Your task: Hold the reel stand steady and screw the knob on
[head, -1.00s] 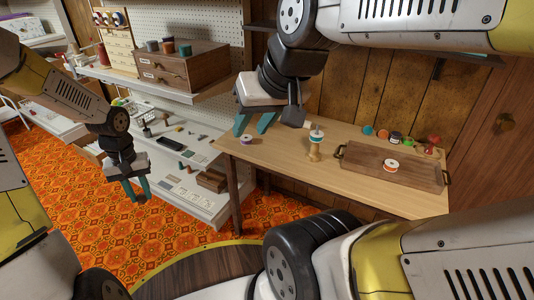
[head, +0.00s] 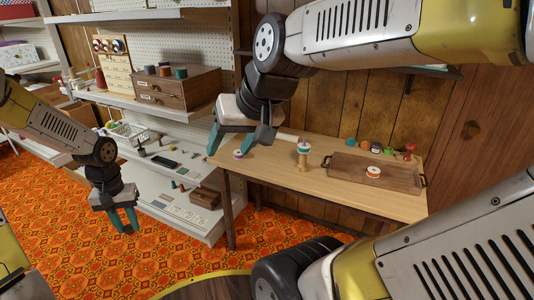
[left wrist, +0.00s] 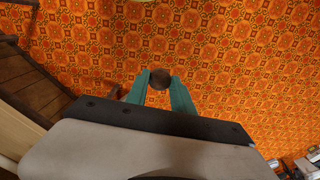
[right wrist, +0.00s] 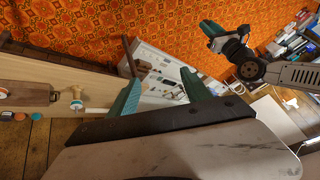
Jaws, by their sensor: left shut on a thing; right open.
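The reel stand (head: 303,165) is a small wooden post upright on the table, carrying a white-and-teal spool (head: 304,148). It also shows in the right wrist view (right wrist: 76,93). My left gripper (head: 128,231) hangs over the carpet, well left of the table. In the left wrist view its fingertips (left wrist: 160,88) are shut on a small round brown knob (left wrist: 160,78). My right gripper (head: 232,150) is open and empty above the table's left end, left of the stand and apart from it. A purple-and-white spool (head: 238,155) lies just by its fingers.
The table (head: 265,165) has a wooden tray (head: 345,170) with a spool (head: 373,172) at the right. Several coloured spools stand behind it. A pale rod (head: 288,137) lies near the stand. Shelves (head: 175,205) with small goods stand left of the table.

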